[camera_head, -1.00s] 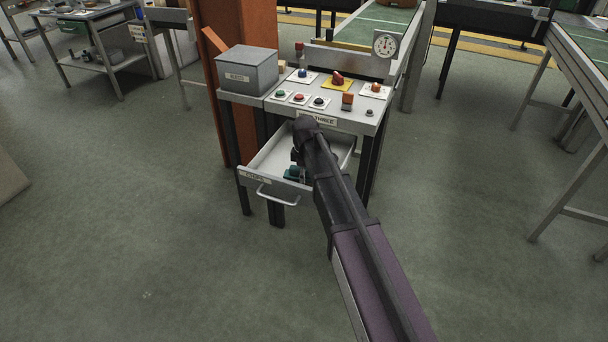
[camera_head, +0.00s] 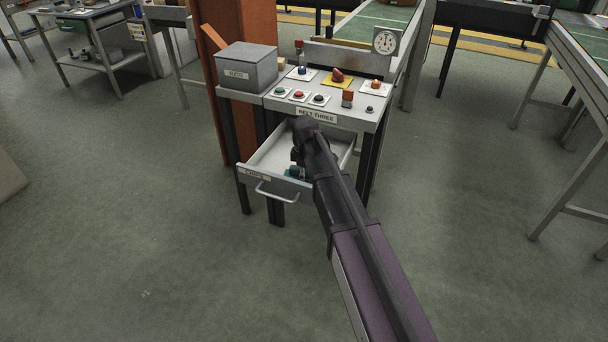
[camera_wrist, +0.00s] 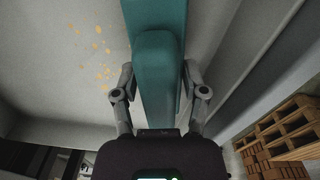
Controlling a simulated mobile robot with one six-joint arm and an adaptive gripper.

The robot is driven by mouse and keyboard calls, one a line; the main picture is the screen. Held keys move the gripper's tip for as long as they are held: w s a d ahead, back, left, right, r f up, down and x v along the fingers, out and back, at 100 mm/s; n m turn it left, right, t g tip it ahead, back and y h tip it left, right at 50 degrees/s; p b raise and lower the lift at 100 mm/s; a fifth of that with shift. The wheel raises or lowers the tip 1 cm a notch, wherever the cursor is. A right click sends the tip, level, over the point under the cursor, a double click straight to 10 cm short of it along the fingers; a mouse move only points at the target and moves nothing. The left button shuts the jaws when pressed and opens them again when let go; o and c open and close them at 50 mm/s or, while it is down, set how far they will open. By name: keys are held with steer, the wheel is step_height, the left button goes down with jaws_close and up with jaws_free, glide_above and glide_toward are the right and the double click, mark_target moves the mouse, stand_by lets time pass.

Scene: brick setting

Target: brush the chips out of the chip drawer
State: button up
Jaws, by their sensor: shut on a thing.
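The chip drawer (camera_head: 270,160) is pulled out from the front of the control table, with a label and a bar handle on its front. My gripper (camera_wrist: 160,78) is shut on a teal brush (camera_wrist: 160,45), one finger on each side of it. In the head view the brush (camera_head: 292,172) shows low in the drawer, partly hidden by my arm. In the wrist view the yellow-orange chips (camera_wrist: 97,47) lie scattered on the pale drawer floor, left of the brush. The brush's bristles are hidden, so I cannot tell whether they touch the floor.
The control table (camera_head: 283,105) has buttons and a "BELT THREE" label above the drawer. A grey lidded box (camera_head: 247,68) stands at its left, a dial (camera_head: 385,41) at its back right. An orange post (camera_head: 235,30) stands behind. The floor in front is clear.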

steer(key=shift+w, duration=0.1)
steer(key=shift+w+d+r, duration=0.1)
steer(key=shift+w+d, duration=0.25)
steer(key=shift+w, duration=0.45)
steer(key=shift+w+d+r, duration=0.1)
steer(key=shift+w+d, duration=0.25)
steer(key=shift+w, duration=0.4)
steer(key=shift+f, duration=0.1)
steer(key=shift+w+d+f, duration=0.1)
steer(key=shift+w+d, duration=0.25)
steer(key=shift+w, duration=0.5)
steer(key=shift+w+d, duration=0.35)
steer(key=shift+w, duration=0.6)
steer(key=shift+w+d, duration=0.35)
steer(key=shift+w, duration=0.4)
steer(key=shift+w+d, duration=0.35)
steer(key=shift+w, duration=0.4)
steer(key=shift+a, duration=0.15)
steer(key=shift+w+a, duration=0.3)
steer(key=shift+a, duration=0.4)
